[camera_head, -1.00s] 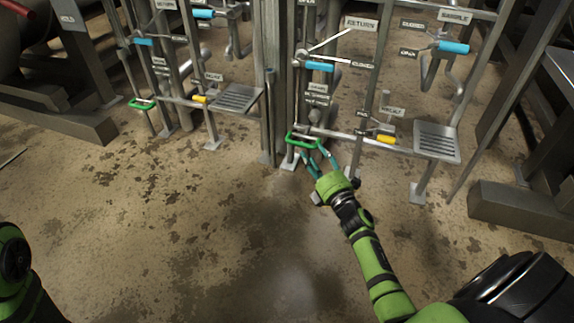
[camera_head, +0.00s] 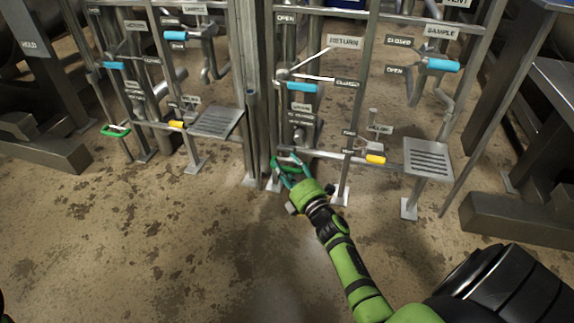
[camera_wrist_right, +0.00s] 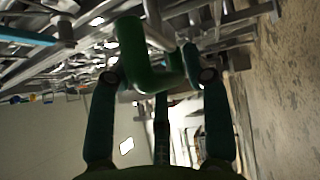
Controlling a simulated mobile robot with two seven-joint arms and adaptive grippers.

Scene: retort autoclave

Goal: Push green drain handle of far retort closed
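Two green loop-shaped handles show low on the pipe racks in the head view. One green handle (camera_head: 284,162) is at the middle rack, at my right gripper. The other green handle (camera_head: 116,131) is on the left rack, well away from both arms. My right gripper (camera_head: 284,172) reaches up from the lower right, its fingers at the middle handle and partly covering it. In the right wrist view the fingers (camera_wrist_right: 157,78) are spread, with the thick green handle (camera_wrist_right: 135,55) just ahead of and between them. Contact cannot be told.
Vertical posts (camera_head: 248,100) stand just left of the middle handle. A yellow handle (camera_head: 375,159) and slotted tray (camera_head: 428,158) are to its right. Blue handles (camera_head: 302,87) are higher up. The stained floor (camera_head: 150,240) in front is open.

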